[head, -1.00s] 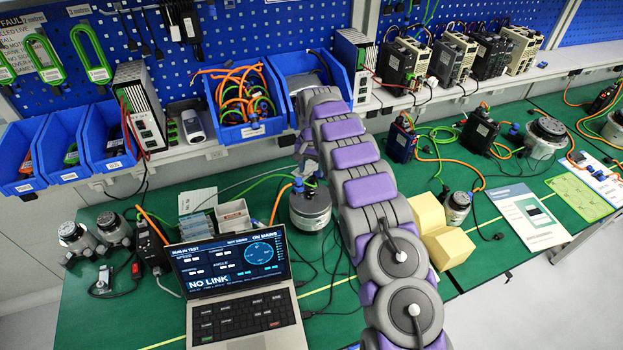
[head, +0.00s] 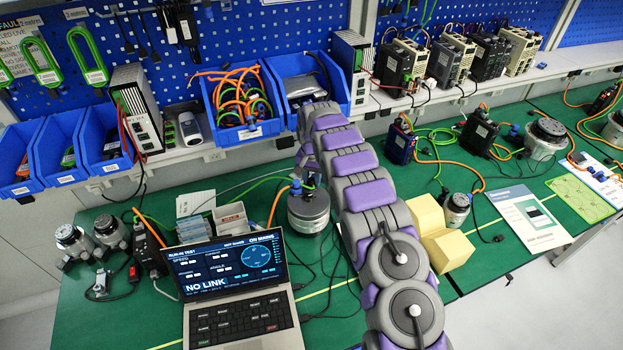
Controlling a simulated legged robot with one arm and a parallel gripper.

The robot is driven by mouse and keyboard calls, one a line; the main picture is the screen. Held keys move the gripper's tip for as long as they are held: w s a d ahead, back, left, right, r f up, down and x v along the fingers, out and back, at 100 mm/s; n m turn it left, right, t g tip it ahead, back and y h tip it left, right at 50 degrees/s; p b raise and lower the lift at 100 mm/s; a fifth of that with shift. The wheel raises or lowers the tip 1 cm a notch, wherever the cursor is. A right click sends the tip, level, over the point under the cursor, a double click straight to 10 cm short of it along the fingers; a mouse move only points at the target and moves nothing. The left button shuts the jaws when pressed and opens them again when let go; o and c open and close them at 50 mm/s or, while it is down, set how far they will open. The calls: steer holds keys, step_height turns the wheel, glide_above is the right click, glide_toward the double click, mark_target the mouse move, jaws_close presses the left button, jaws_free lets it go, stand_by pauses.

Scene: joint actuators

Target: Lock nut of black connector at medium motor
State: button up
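A round grey motor (head: 309,213) stands on the green bench just left of my arm, behind the laptop. I cannot tell for sure that it is the medium one. On its top are connectors with a blue part (head: 297,187), a green cable and an orange cable. A black connector and its lock nut are too small or hidden to make out. My arm reaches across the bench and bends down beside this motor. My gripper (head: 306,168) is at the motor's top, mostly hidden behind my arm, so its fingers and any contact cannot be made out.
An open laptop (head: 240,290) showing "NO LINK" sits in front. A yellow block (head: 440,235) and a smaller motor (head: 456,210) stand right of my arm. Blue bins (head: 245,130) line the shelf behind. Two small motors (head: 75,240) stand at the left. Loose cables cross the bench.

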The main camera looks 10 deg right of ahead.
jaws_close()
steer(key=shift+r+m+p, duration=0.1)
steer(key=shift+m+p, duration=0.25)
steer(key=shift+m, duration=0.05)
steer(key=shift+a+m, duration=0.1)
steer(key=shift+m, duration=0.2)
steer(key=m+p, duration=0.3)
steer(key=m, duration=0.1)
steer(key=shift+s, duration=0.1)
steer(key=m+p, duration=0.2)
steer(key=m, duration=0.4)
steer(key=shift+p, duration=0.4)
steer(key=shift+m, duration=0.4)
steer(key=o, duration=0.6)
jaws_free()
